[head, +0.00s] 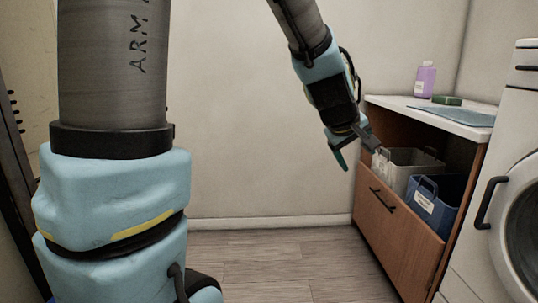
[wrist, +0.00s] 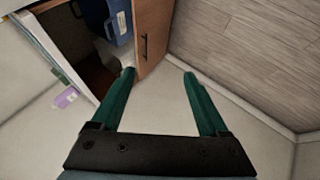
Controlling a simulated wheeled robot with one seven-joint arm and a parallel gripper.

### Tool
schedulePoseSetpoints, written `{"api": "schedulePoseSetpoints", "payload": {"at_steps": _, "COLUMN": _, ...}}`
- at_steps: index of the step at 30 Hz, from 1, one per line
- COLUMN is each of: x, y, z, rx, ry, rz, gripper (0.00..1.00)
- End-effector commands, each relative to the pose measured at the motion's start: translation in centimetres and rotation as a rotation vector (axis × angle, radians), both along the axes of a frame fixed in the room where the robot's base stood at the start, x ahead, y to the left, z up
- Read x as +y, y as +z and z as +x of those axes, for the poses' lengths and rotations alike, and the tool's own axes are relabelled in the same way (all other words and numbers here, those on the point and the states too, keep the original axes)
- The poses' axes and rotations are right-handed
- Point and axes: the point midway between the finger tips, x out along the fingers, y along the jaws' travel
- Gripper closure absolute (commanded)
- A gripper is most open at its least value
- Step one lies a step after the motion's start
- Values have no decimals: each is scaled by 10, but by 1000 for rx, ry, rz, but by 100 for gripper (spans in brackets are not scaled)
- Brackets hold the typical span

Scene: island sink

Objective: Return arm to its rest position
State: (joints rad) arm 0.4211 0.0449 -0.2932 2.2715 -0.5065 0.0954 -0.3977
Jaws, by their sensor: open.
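My gripper (head: 352,146) hangs in the air in front of the wall, just left of the open cabinet drawer in the head view. In the wrist view its two green fingers (wrist: 160,88) are spread apart, with nothing between them but the pale wall behind. My arm reaches in from the top of the head view and bends down toward the gripper. Near the drawer's back left corner the fingertips overlap the grey bin in the picture; I cannot tell whether they touch it.
The wooden drawer (head: 392,229) is pulled out, holding a grey bin (head: 405,165) and a blue bin (head: 433,207). A washing machine (head: 505,170) stands right. The floor (head: 285,265) is clear.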

Motion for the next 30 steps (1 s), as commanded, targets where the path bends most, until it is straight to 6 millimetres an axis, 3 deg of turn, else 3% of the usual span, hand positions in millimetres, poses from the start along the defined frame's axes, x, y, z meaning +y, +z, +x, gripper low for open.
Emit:
{"api": "schedulePoseSetpoints", "payload": {"at_steps": 1, "x": 35, "y": -17, "z": 6, "rx": 10, "ry": -4, "rz": 74, "gripper": 22}}
{"api": "schedulePoseSetpoints", "payload": {"at_steps": 3, "x": 80, "y": -39, "z": 8, "rx": 33, "ry": -28, "rz": 178, "gripper": 22}}
{"api": "schedulePoseSetpoints", "payload": {"at_steps": 9, "x": 194, "y": -88, "z": -13, "rx": 137, "ry": -106, "rz": 412, "gripper": 22}}
{"api": "schedulePoseSetpoints", "payload": {"at_steps": 18, "x": 307, "y": -127, "z": -75, "rx": 323, "ry": -221, "rz": 603, "gripper": 22}}
{"api": "schedulePoseSetpoints", "payload": {"at_steps": 19, "x": 304, "y": -111, "z": -72, "rx": 315, "ry": -226, "rz": 603, "gripper": 22}}
{"api": "schedulePoseSetpoints", "payload": {"at_steps": 30, "x": 301, "y": -22, "z": -70, "rx": 310, "ry": -223, "rz": 599, "gripper": 22}}
